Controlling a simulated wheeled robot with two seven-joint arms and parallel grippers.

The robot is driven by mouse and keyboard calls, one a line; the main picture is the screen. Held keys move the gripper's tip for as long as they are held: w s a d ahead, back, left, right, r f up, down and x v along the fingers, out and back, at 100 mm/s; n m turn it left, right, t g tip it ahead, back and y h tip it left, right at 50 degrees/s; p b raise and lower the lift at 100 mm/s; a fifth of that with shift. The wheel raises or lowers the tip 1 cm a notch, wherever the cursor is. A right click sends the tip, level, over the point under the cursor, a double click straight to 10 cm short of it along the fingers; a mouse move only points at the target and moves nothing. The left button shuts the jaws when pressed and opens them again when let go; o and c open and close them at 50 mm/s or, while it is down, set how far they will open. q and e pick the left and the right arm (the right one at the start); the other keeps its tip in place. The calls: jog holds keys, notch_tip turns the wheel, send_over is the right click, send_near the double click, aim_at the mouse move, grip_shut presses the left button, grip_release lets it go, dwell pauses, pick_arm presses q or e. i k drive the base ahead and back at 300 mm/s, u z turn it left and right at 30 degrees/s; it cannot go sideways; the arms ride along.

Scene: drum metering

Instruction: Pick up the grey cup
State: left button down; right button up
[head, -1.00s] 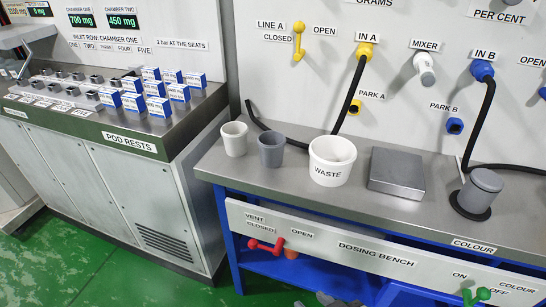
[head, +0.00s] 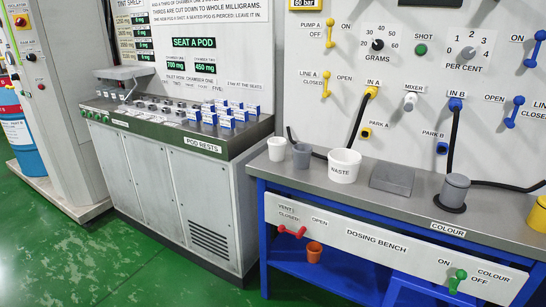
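The grey cup (head: 302,155) stands upright on the steel top of the dosing bench (head: 420,207), near its left end. A white cup (head: 277,150) stands close on its left, and the white waste bucket (head: 344,167) stands on its right. Nothing holds the grey cup. Neither of my grippers shows in the head view.
A red vent lever (head: 291,232) and a green colour lever (head: 458,280) stick out in front. Black hoses hang behind. Green floor (head: 100,255) is clear at left.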

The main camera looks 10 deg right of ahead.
aim_at(301, 152)
jog(key=u, duration=0.45)
jog(key=i, duration=1)
jog(key=z, duration=0.05)
